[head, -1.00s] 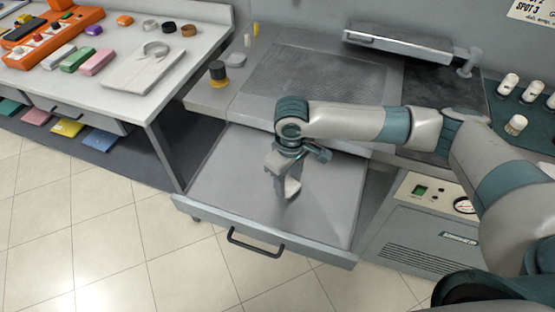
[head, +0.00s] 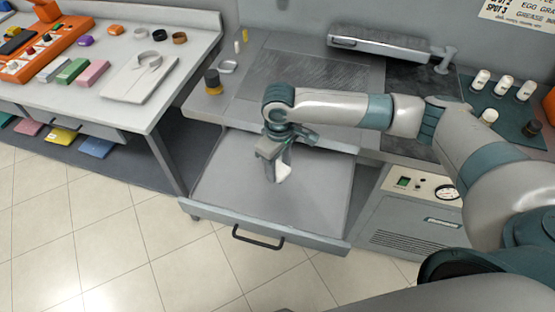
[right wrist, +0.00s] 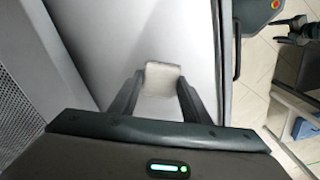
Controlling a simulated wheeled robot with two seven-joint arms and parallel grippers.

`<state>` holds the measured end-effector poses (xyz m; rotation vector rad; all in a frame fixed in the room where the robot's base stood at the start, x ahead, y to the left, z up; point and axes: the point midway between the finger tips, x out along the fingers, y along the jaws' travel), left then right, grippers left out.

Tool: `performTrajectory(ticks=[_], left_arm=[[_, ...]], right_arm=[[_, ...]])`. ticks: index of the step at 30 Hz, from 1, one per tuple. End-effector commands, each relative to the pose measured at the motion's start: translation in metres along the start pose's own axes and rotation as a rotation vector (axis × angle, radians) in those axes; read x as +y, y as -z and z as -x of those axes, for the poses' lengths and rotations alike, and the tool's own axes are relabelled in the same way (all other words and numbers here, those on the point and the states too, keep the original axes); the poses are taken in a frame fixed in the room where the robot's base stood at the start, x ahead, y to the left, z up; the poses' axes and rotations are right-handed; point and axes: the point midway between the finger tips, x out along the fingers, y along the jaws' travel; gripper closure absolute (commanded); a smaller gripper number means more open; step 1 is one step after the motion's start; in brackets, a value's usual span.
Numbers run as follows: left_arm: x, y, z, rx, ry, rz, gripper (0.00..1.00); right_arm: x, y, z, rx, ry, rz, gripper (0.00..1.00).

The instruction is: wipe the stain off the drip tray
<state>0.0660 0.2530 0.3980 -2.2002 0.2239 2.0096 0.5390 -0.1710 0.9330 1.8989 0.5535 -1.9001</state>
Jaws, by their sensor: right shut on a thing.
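The drip tray (head: 225,189) is a flat grey metal tray pulled out like a drawer below the counter, with a black handle on its front. My right gripper (head: 276,172) points down over the middle of the tray. It is shut on a small whitish pad (head: 284,174), low at the tray surface; I cannot tell whether it touches. In the right wrist view the pad (right wrist: 162,77) sits between the two dark fingers (right wrist: 160,92) against the pale tray. No distinct stain shows; the gripper and pad may hide it. My left gripper is not in view.
A dark-topped bottle (head: 213,82) stands on the counter at the tray's back left. A table (head: 150,112) with coloured blocks is at the left. A control panel (head: 420,190) with a gauge is right of the tray. Tiled floor in front is clear.

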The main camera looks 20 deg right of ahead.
Motion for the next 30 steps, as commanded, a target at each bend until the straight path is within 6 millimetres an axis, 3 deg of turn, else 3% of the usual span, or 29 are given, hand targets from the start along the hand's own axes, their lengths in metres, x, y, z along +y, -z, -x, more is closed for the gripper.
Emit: performTrajectory(ticks=[1, 7, 24, 30], left_arm=[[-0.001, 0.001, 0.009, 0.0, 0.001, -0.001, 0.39], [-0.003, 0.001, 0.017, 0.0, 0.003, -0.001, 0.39], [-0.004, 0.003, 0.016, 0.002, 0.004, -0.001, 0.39], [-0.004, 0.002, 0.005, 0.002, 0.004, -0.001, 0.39]], right_arm=[[0.002, 0.0, 0.008, 0.0, 0.0, -0.002, 0.78], [0.006, 0.002, 0.016, 0.0, 0.0, -0.002, 0.78], [0.006, 0.002, 0.015, 0.0, 0.0, -0.003, 0.78], [0.005, -0.001, 0.02, 0.006, 0.005, -0.045, 0.78]])
